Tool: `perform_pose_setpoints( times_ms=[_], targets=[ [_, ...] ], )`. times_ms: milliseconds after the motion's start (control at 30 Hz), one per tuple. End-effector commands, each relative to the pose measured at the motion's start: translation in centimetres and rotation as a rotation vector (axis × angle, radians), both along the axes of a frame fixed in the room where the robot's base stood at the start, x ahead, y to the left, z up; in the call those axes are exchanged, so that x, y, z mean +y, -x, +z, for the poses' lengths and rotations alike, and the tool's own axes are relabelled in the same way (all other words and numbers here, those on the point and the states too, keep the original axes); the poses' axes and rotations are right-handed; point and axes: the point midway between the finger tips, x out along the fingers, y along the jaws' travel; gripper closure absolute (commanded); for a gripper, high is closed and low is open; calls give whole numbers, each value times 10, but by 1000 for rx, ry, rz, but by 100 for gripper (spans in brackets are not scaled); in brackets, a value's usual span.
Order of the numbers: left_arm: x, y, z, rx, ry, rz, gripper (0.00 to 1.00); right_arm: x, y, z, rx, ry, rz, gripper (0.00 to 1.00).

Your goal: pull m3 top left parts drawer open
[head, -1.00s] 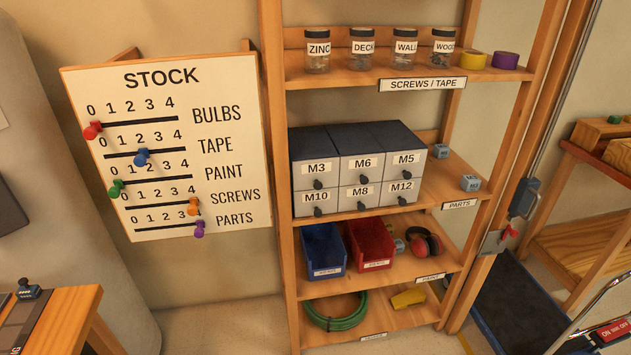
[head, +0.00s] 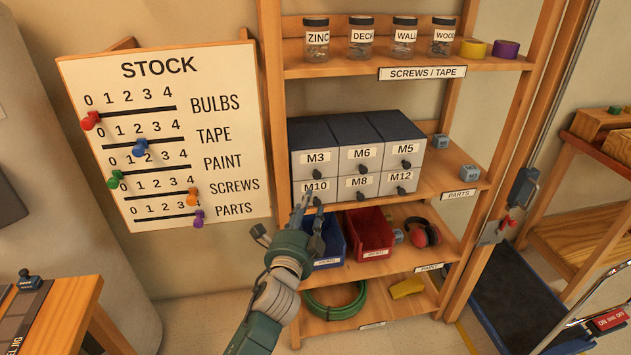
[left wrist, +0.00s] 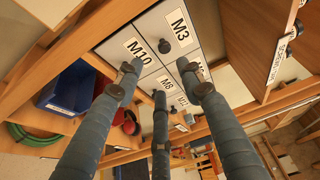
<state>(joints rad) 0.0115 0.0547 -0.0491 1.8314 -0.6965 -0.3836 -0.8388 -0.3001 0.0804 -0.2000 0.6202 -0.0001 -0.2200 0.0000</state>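The M3 parts drawer (head: 308,168) is the top left one in the grey drawer cabinet (head: 352,131) on the shelf. It is flush with its neighbours and has a dark knob (head: 319,173) below its label. My left gripper (head: 310,208) is in front of the M10 drawer (head: 301,198), below the M3 drawer. In the left wrist view the left gripper (left wrist: 160,76) has its fingers spread, with nothing between them. The M3 drawer (left wrist: 184,42) and its knob (left wrist: 166,46) show beyond the fingertips, apart from them. My right gripper is not in view.
A blue bin (head: 335,243) and a red bin (head: 369,234) stand on the shelf below, behind and beside my left gripper. The shelf's left post (head: 273,120) is close by. Jars (head: 317,40) stand on the shelf above. The stock board (head: 150,225) hangs at the left.

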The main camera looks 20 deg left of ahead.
Motion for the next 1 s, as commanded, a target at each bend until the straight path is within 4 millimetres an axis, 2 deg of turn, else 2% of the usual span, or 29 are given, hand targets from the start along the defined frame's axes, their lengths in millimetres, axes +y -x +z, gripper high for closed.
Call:
perform_pose_setpoints(
  times_ms=[33,167,600,800,1000],
  targets=[
    [1,-1,7,-10,-11,4,62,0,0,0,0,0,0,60],
    [4,-11,12,-16,-20,6,62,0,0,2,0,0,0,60],
    [19,-87,11,-15,-15,5,62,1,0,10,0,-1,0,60],
    [22,-103,10,-15,-13,5,62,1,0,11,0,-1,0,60],
    [23,-106,10,-14,-14,4,62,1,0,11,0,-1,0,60]
  ],
)
